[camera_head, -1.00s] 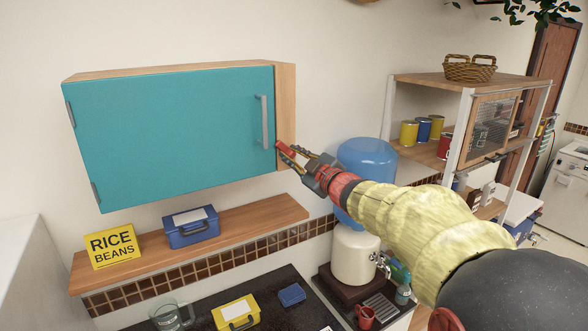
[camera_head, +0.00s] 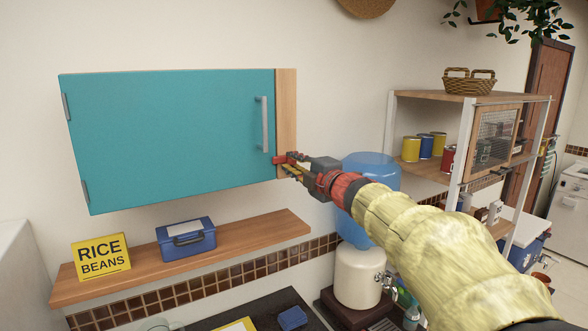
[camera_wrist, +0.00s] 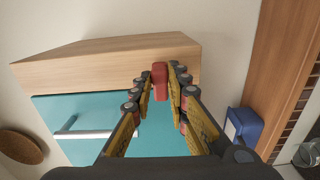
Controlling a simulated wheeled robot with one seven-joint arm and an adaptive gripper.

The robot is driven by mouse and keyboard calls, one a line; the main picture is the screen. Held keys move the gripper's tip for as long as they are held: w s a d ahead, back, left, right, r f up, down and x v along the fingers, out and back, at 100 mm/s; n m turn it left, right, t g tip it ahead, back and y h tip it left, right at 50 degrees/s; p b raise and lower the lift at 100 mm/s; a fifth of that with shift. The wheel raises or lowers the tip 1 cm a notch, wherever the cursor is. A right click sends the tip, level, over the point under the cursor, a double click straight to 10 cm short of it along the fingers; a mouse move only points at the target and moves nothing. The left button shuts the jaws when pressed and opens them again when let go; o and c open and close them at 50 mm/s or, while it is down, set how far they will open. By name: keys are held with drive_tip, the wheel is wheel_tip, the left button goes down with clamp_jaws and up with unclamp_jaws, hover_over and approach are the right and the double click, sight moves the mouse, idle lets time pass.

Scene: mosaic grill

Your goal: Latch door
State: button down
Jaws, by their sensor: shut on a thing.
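The teal door (camera_head: 170,140) of the wall cabinet is closed flush against its wooden frame (camera_head: 286,115). A grey bar handle (camera_head: 265,125) is near its right edge; it also shows in the wrist view (camera_wrist: 82,134). A small red latch (camera_head: 278,160) sits on the right frame strip and lies about level, its end reaching over the door's edge. In the wrist view the latch (camera_wrist: 160,80) is between the fingertips. My gripper (camera_head: 291,165) is shut on the latch from the right, partly hiding it.
Below the cabinet is a wooden shelf (camera_head: 255,232) with a rice and beans box (camera_head: 101,258) and a blue box (camera_head: 186,237). A blue water jug (camera_head: 371,172) stands close behind my arm. A shelving rack (camera_head: 465,120) is at the right.

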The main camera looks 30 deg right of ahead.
drive_tip(key=shift+n, duration=0.3)
drive_tip(key=c, duration=1.8)
unclamp_jaws()
drive_tip(key=shift+o, duration=0.4)
drive_tip(key=s, duration=1.2)
drive_tip(key=shift+d, duration=0.2)
